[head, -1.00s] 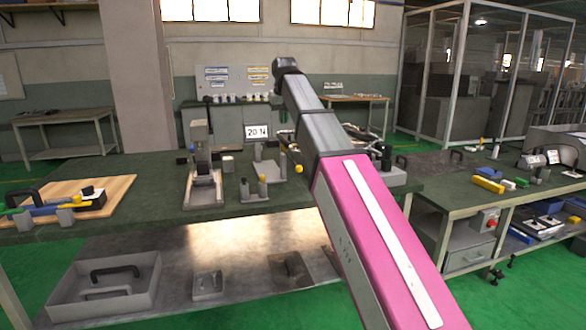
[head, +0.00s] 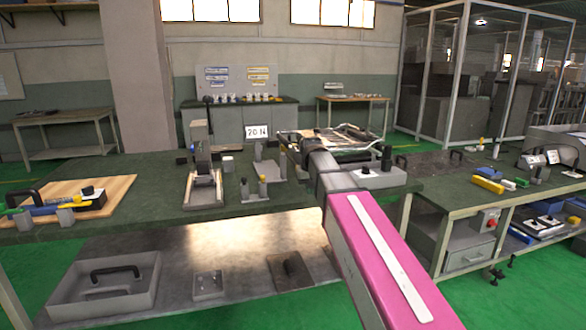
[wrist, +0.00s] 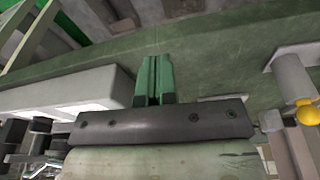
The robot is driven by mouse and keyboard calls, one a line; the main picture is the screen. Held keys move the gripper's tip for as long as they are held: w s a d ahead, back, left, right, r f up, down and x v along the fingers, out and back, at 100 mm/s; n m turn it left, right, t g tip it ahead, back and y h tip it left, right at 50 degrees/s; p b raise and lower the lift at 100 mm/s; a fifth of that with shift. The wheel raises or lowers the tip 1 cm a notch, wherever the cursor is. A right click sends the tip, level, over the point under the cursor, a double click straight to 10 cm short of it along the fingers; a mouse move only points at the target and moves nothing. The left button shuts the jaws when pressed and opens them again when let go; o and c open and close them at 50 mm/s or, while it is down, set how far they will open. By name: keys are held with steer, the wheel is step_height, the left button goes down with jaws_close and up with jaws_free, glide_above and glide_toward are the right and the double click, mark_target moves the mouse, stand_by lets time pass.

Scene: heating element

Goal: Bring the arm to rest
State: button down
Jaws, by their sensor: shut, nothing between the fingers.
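My arm is the task's own subject. In the head view it reaches out from the lower right, with a pink link and grey links, over the front of the green workbench (head: 130,165). The gripper cannot be made out in the head view.
A grey press-like fixture (head: 203,185) and small posts stand left of my arm. A wooden board (head: 115,190) with tools lies far left. A second bench (head: 440,188) with yellow blocks is at right. In the wrist view, a grey post with a yellow knob (wrist: 307,112) is at right.

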steer(key=s+d+f, duration=0.4)
steer(key=s+f, duration=0.3)
steer(key=f, duration=0.2)
steer(key=s+d+f+m+g, duration=0.1)
steer(key=s+d+f, duration=0.3)
steer(key=s+f, duration=0.3)
steer(key=s+d+f+m+g, duration=0.1)
steer(key=s+d+f, duration=0.3)
steer(key=f, duration=0.9)
steer(key=s, duration=0.3)
steer(key=shift+d, duration=0.4)
